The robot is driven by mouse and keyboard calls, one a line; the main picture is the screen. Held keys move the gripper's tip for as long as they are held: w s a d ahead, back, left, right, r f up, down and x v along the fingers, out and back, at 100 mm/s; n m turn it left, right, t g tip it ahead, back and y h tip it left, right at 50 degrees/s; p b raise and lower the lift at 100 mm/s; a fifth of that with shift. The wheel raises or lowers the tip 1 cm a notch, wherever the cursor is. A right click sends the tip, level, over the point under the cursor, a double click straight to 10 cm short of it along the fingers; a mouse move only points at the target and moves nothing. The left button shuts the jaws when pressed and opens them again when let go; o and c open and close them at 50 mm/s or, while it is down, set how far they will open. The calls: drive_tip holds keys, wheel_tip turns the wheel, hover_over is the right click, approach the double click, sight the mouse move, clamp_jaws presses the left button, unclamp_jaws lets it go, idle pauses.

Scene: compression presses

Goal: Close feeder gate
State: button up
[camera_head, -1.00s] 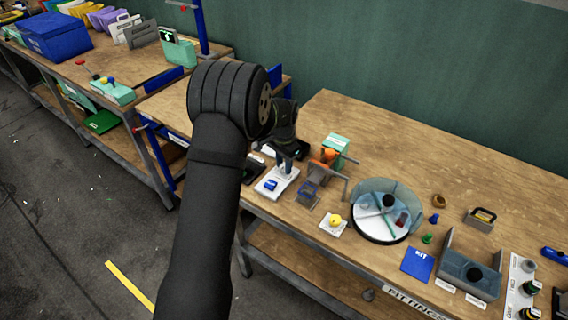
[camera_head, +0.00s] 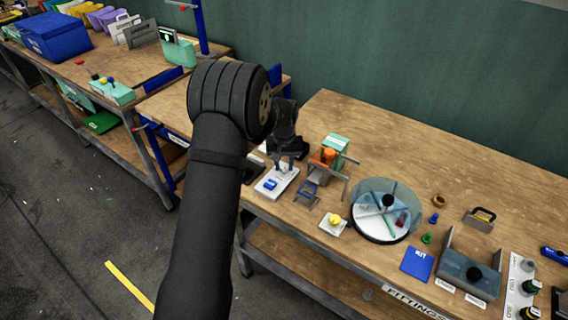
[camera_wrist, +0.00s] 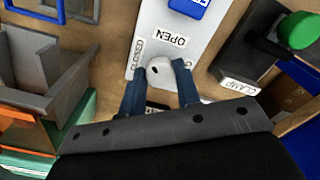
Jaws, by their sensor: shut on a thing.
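A white plate (camera_head: 279,182) lies on the bench below my gripper, with a blue block (camera_head: 269,185) at its near end. In the wrist view, the plate (camera_wrist: 150,22) bears the labels OPEN and CLOSED, and the blue block (camera_wrist: 188,5) is cut off at the top edge. A pale round knob (camera_wrist: 160,69) sits beside these labels. My gripper (camera_wrist: 159,88) has its two blue fingers on either side of the knob and is shut on it. In the head view, my gripper (camera_head: 287,160) is over the plate's far end. My gripper's body hides the lower part of the plate in the wrist view.
A dark fixture labelled CLAMP with a green knob (camera_wrist: 297,30) is close on the right in the wrist view. A grey holder (camera_wrist: 40,75) is close on the left. A yellow button (camera_head: 334,219) and a round clear-walled turntable (camera_head: 384,239) are further right in the head view.

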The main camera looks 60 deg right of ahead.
sight(285, 166)
drive_tip(key=n, duration=0.4)
drive_tip(key=shift+n, duration=0.3)
drive_tip(key=shift+d+n, duration=0.1)
drive_tip(key=shift+n, duration=1.8)
drive_tip(key=o, duration=1)
wheel_tip(285, 166, up, 18)
drive_tip(key=shift+f, duration=0.25)
wheel_tip(285, 166, down, 18)
drive_tip(key=shift+r, duration=0.25)
